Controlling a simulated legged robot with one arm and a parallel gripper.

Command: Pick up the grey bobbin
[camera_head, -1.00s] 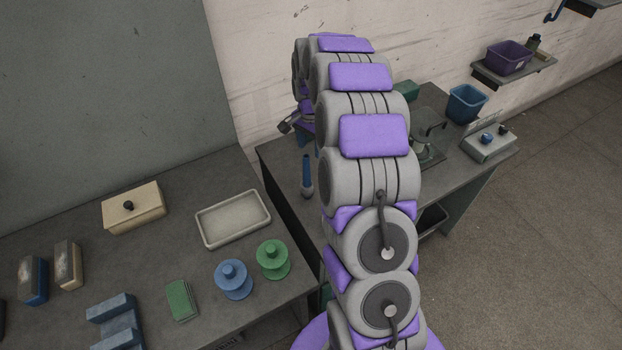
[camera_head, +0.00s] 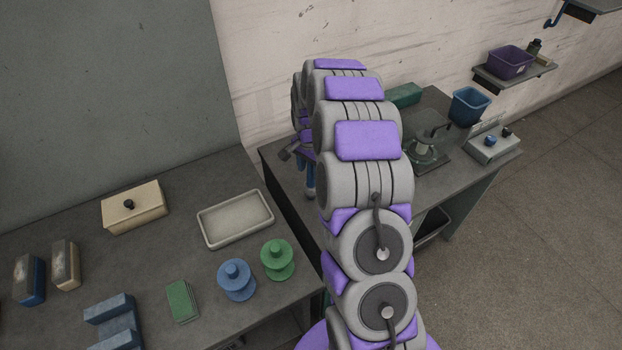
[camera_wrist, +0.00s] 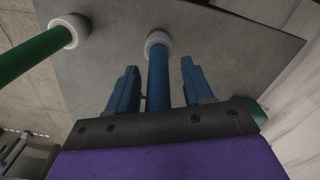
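I see no object that I can clearly name as the grey bobbin. A grey round part (camera_head: 424,150) sits on the small machine on the right-hand bench; I cannot tell whether it is a bobbin. A blue bobbin (camera_head: 236,280) and a green bobbin (camera_head: 278,259) stand on the left bench. In the wrist view my gripper (camera_wrist: 159,65) is open, with a blue upright rod (camera_wrist: 158,80) between its blue fingers and gaps on both sides. The rod has a pale ring at its far end. In the head view my arm largely hides the gripper.
A green rod (camera_wrist: 30,52) with a pale ring stands left in the wrist view. The left bench holds a pale tray (camera_head: 236,219), a lidded cream box (camera_head: 134,207), a green block (camera_head: 183,301) and brushes. A blue bin (camera_head: 469,105) and control box (camera_head: 494,144) stand on the right bench.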

